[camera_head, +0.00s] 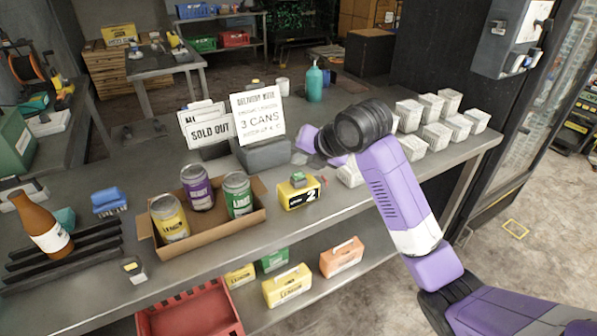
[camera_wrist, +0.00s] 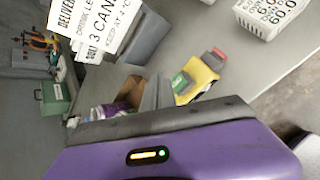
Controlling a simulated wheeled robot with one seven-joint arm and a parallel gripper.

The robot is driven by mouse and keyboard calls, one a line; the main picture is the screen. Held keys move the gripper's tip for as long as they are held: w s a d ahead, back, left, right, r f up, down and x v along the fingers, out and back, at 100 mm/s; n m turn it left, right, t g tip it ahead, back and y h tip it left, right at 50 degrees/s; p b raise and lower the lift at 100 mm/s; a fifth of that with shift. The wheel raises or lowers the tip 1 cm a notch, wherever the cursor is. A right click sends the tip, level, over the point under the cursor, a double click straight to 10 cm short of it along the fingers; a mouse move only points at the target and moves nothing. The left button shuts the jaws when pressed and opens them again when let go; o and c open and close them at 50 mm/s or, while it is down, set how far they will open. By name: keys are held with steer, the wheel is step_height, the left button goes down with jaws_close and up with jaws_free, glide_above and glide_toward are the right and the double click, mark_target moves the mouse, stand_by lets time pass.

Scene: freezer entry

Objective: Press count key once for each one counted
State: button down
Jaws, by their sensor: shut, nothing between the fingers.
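The yellow counter (camera_head: 299,194) stands on the steel counter top and its display reads 2. It has a green key (camera_head: 298,177) on top and a red key at its right side. In the wrist view the counter (camera_wrist: 204,72) shows its green key (camera_wrist: 181,82) and red key (camera_wrist: 217,54). A cardboard tray (camera_head: 206,235) left of it holds a yellow can (camera_head: 170,219), a purple can (camera_head: 197,188) and a green can (camera_head: 238,194). A delivery note (camera_head: 258,117) reads 3 cans. My gripper (camera_head: 303,157) is shut and empty, above and behind the counter, apart from its keys.
Several white cartons (camera_head: 436,120) stand to the right behind my arm. A sold out sign (camera_head: 209,131) stands beside the note. A brown bottle (camera_head: 42,227) and a blue block (camera_head: 109,202) are at the left. A teal bottle (camera_head: 314,82) stands at the back.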

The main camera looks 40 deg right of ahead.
mark_target(301, 176)
steer(key=shift+r+p, duration=1.05)
steer(key=shift+r, duration=0.9)
